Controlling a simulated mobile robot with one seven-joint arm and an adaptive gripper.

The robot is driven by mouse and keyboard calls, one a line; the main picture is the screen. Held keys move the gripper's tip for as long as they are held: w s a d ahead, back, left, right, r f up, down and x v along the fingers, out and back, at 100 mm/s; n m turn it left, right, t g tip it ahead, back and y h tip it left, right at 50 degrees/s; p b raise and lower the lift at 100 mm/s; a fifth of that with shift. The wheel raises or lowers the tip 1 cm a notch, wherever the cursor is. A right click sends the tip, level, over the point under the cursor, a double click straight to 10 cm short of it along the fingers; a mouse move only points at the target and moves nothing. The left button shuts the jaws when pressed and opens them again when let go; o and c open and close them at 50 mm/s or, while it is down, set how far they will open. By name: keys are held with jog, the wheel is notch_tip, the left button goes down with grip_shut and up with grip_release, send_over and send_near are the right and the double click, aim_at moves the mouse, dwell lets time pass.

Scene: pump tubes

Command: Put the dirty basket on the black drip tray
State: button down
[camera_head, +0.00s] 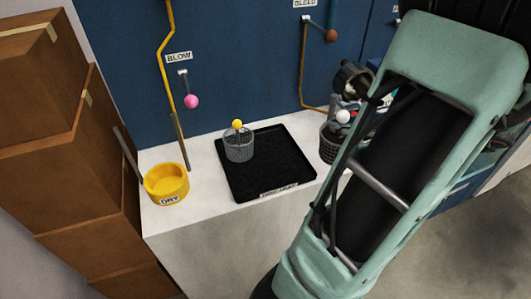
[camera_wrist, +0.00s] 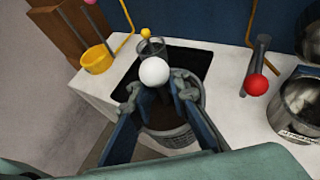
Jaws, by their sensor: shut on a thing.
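A dark grey basket (camera_head: 329,146) with a white ball knob (camera_head: 343,116) is at the right edge of the black drip tray (camera_head: 287,167). In the wrist view this basket (camera_wrist: 181,136) looks dark inside, and its white knob (camera_wrist: 155,71) is between my fingers. My gripper (camera_wrist: 158,91) is shut on its stem below the knob. I cannot tell if its bottom touches the counter. A second, lighter mesh basket (camera_head: 239,147) with a yellow knob (camera_head: 237,124) stands on the tray's back left part. My arm hides some of the counter at the right.
A yellow holder marked DRY (camera_head: 166,185) stands on the white counter (camera_head: 214,212), left of the tray. A pink-knobbed lever (camera_head: 191,101) and a red-knobbed lever (camera_head: 331,36) stick out behind. A metal pot (camera_wrist: 301,108) is at right. The tray's front and right are bare.

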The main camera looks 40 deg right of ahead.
aim_at(325, 145)
jog(key=shift+w+a+f+b, duration=0.4)
jog(key=shift+w+a+f, duration=0.35)
jog(key=shift+w+f, duration=1.35)
jog(key=shift+w+a+f+b, duration=0.35)
jog(key=shift+w+a+f, duration=0.45)
jog(key=shift+w+f, duration=1.25)
jog(key=shift+w+a+f+b, duration=0.4)
jog(key=shift+w+a+f, duration=0.35)
jog(key=shift+w+f, duration=1.3)
jog(key=shift+f, duration=0.2)
jog(key=c, duration=1.8)
grip_release()
jog(key=shift+s, duration=0.1)
jog(key=shift+s+d+r, duration=0.15)
jog(key=shift+s+r, duration=0.05)
jog(key=shift+r, duration=0.05)
jog(key=p+v, duration=0.1)
jog(key=v, duration=1)
jog(key=shift+s+r, duration=0.15)
jog(key=shift+s, duration=0.05)
